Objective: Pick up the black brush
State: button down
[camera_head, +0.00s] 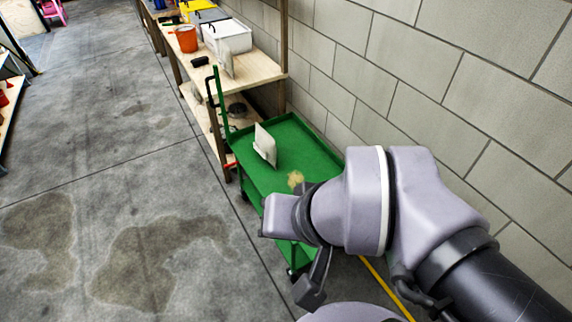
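A small black object (200,62) lies near the front edge of the wooden workbench top (255,72); it may be the black brush, but it is too small to tell. My gripper (308,290) hangs at the lower middle, beside the near end of the green cart. It is well apart from the bench and nearer to me. Only part of it shows beyond my arm, so I cannot see whether its fingers are open or shut.
A green cart (318,158) stands between my arm and the bench, with a whitish upright panel (265,145) and a yellowish item (296,179) on it. An orange bucket (187,39) and white bin (228,37) stand on the bench. A block wall (430,70) bounds the right. Floor at left is clear.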

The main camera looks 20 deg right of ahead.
aim_at(198, 62)
jog(key=i+j+u, duration=0.1)
jog(key=i+u, duration=0.35)
jog(key=i, duration=1.35)
jog(key=i+j+z, duration=0.3)
jog(key=i+z, duration=0.2)
jog(key=i, duration=0.5)
jog(key=i+j+z, duration=0.45)
jog(key=i+j, duration=0.25)
jog(key=i, duration=0.25)
jog(key=i+j+z, duration=0.5)
jog(key=i+j, duration=0.3)
jog(key=j, duration=0.15)
